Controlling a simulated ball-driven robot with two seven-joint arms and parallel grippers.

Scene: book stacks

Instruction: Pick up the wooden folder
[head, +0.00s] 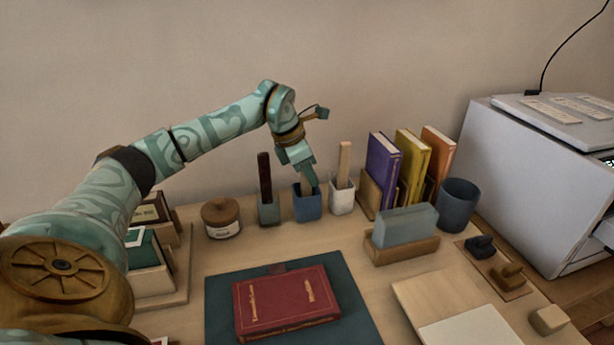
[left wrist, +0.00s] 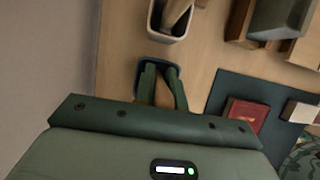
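My left gripper (head: 309,186) points down into the blue cup (head: 308,208) at the back of the desk. In the left wrist view its two fingers (left wrist: 161,78) reach into that cup (left wrist: 142,72). A narrow brown strip shows between the fingers; it may be a wooden folder, but it is mostly hidden. Whether the fingers press on it cannot be told. A light wooden stick (head: 344,164) stands in the white cup (head: 342,200) just right, and a dark brown stick (head: 264,176) stands in the green cup (head: 269,214) left. My right gripper is out of view.
A red book (head: 287,303) lies on a dark mat (head: 221,290) in front. A lidded jar (head: 221,218) stands left of the cups. Upright books (head: 383,168), a grey block on a wooden base (head: 404,226) and a dark cup (head: 458,205) stand to the right.

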